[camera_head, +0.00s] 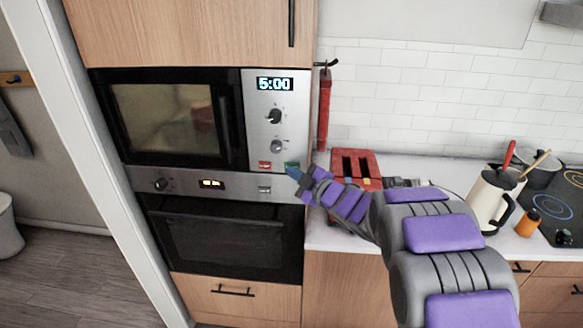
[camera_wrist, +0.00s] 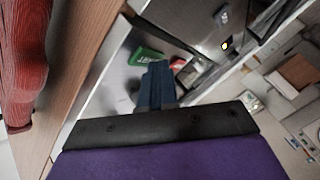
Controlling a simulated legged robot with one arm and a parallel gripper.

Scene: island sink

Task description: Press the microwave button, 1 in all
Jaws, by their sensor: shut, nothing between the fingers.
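The microwave (camera_head: 172,118) is built into the tall wooden cabinet, with its door shut. Its display (camera_head: 275,84) reads 5:00. Its silver panel has two knobs, a red button (camera_head: 265,165) and a green button (camera_head: 292,165) at the bottom. In the wrist view, the green button (camera_wrist: 147,57) and the red button (camera_wrist: 178,64) show just beyond my fingertips. My gripper (camera_head: 294,174) is shut and empty. Its blue fingertips (camera_wrist: 155,70) are at the lower edge of the green button and partly cover it. I cannot tell whether they touch it.
A shut oven (camera_head: 225,235) sits below the microwave. A red toaster (camera_head: 354,163) stands on the counter right beside my arm. A red hanging object (camera_head: 324,110) is close to the panel's right; a kettle (camera_head: 489,205) stands farther right.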

